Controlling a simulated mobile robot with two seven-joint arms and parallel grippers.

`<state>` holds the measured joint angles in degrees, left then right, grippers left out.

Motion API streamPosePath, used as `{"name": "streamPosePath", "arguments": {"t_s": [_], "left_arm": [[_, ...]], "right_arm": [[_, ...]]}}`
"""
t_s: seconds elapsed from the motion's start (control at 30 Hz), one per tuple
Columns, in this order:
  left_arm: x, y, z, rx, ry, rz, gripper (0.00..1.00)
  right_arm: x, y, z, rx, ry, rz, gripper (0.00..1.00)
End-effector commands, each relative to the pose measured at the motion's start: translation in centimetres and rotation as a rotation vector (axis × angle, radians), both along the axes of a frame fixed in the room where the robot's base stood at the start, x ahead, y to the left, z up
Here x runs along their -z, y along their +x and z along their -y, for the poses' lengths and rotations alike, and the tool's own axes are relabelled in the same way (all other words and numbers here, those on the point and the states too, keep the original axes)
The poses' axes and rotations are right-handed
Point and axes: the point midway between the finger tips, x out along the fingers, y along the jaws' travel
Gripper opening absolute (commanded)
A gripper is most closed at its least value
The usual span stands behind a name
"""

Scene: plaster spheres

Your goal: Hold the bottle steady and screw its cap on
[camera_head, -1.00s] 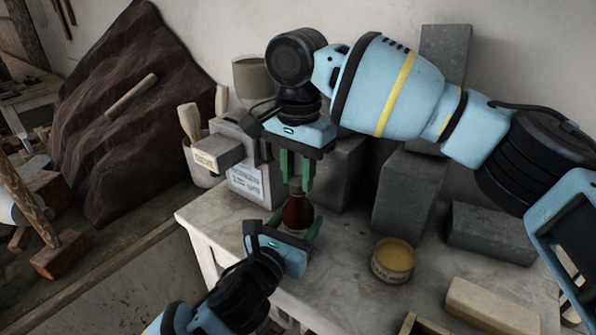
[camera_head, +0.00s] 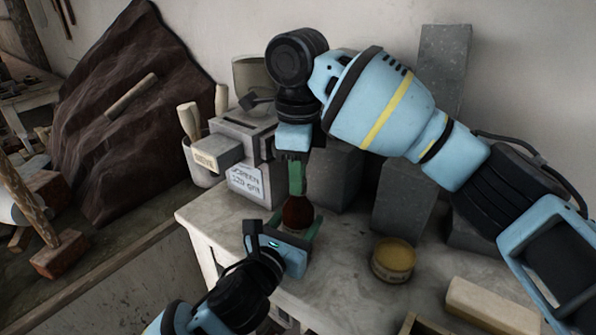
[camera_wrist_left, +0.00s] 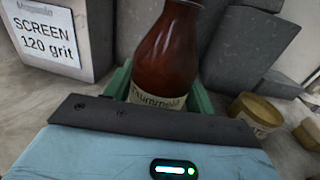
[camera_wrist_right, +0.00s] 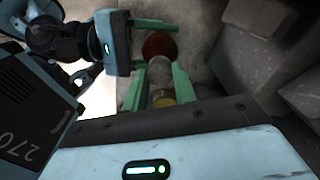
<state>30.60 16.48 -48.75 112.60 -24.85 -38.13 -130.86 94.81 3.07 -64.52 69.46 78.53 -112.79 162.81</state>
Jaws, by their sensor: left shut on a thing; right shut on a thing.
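The brown bottle (camera_head: 297,213) stands upright over the table. My left gripper (camera_head: 298,240) is shut around its lower body, and the bottle's label shows in the left wrist view (camera_wrist_left: 158,100). My right gripper (camera_head: 295,182) points straight down from above the bottle. In the right wrist view its green fingers are shut on the cap (camera_wrist_right: 160,79), a pale grey piece in line with the bottle's dark shoulder (camera_wrist_right: 159,46). In the head view the fingers hide the cap and most of the neck. I cannot tell how far the cap sits on the neck.
A grey box labelled "SCREEN 120 grit" (camera_head: 246,183) stands left of the bottle. A yellow-topped tin (camera_head: 393,259) and a pale block (camera_head: 492,307) lie to the right. Grey stone blocks (camera_head: 404,192) stand behind. The marble table (camera_head: 345,275) is bare between bottle and tin.

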Motion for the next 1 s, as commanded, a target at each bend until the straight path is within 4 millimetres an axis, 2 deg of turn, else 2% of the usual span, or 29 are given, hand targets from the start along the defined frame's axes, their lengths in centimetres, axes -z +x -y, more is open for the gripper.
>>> {"name": "streamPosePath", "arguments": {"t_s": [0.07, 0.1, 0.27, 0.63, 1.0], "left_arm": [[0.1, 0.1, -0.1, -0.002, 0.001, -0.003, 0.0], [0.1, 0.1, -0.1, -0.002, 0.001, -0.003, 0.0], [0.1, 0.1, -0.1, -0.002, 0.001, -0.003, 0.0], [0.1, 0.0, -0.1, -0.002, 0.002, -0.002, 0.0], [0.1, 0.0, -0.1, -0.002, 0.002, -0.002, 0.0]], "right_arm": [[-0.1, 0.0, 0.0, -0.002, 0.0, -0.001, 0.06], [-0.1, 0.0, 0.0, -0.003, 0.0, -0.001, 0.28], [0.0, 0.0, 0.0, -0.003, 0.0, 0.0, 0.49], [-0.4, 0.0, 0.0, -0.003, 0.0, 0.0, 0.49], [-4.4, 0.0, 0.0, -0.003, -0.001, 0.002, 0.49]]}}
